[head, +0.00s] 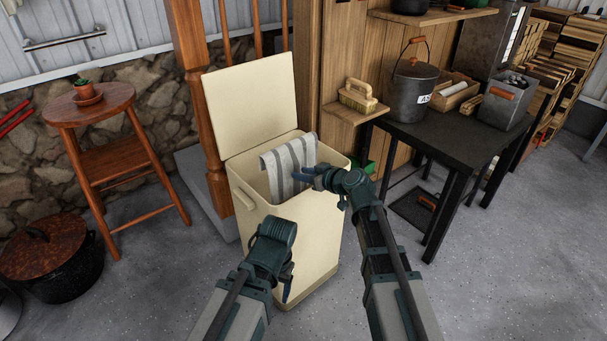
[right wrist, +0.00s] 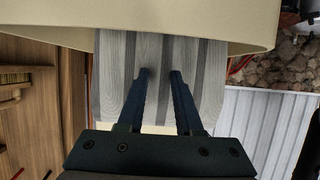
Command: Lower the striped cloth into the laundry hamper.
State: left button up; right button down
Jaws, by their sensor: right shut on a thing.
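The striped grey-and-white cloth (head: 287,168) hangs at the mouth of the cream laundry hamper (head: 262,222), whose lid stands open. Its upper part shows above the rim and its lower part goes down inside the opening. My right gripper (head: 305,174) is shut on the cloth at its right side, over the hamper. In the right wrist view the two fingers (right wrist: 162,74) lie against the striped cloth (right wrist: 205,85), with the hamper's cream wall (right wrist: 200,22) beyond. My left gripper (head: 287,288) hangs low in front of the hamper; its fingers are too obscured to judge.
A wooden stool (head: 90,105) with a small potted plant stands at left, above a dark pot with a rusty lid (head: 42,250). A black table (head: 450,125) with a metal bucket (head: 411,90) stands at right.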

jog(key=c, duration=0.5)
grip_release()
jog(key=shift+s, duration=0.1)
jog(key=p+v, duration=0.5)
jog(key=v, duration=0.8)
jog(key=shift+s+d+p, duration=0.2)
jog(key=shift+s+p, duration=0.05)
jog(key=shift+p, duration=0.05)
